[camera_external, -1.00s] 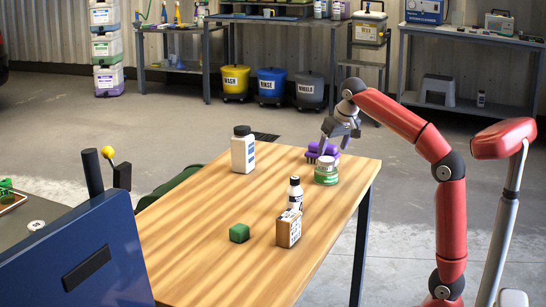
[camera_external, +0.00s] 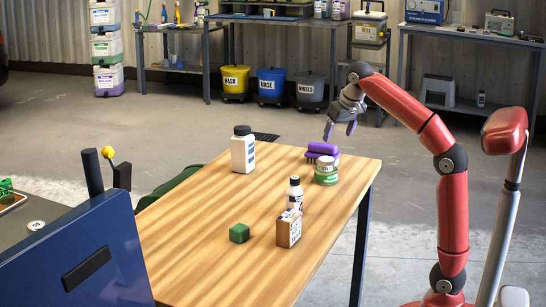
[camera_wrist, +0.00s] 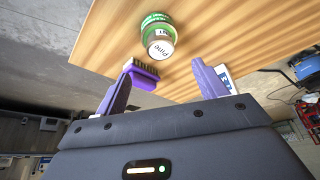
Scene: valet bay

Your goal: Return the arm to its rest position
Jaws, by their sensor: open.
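My gripper (camera_external: 342,131) is open and empty, held above the far right corner of the wooden table (camera_external: 190,240). My red arm reaches in from the right, bent at the elbow. In the wrist view my gripper (camera_wrist: 162,85) shows two purple fingers spread apart, with nothing between them. A purple brush (camera_external: 322,150) with dark bristles lies on the table below the gripper; it also shows in the wrist view (camera_wrist: 143,80), close to the left finger in the picture. A green jar with a pale lid (camera_external: 326,175) stands beside the brush.
A blue panel (camera_external: 90,260) stands at the front left.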

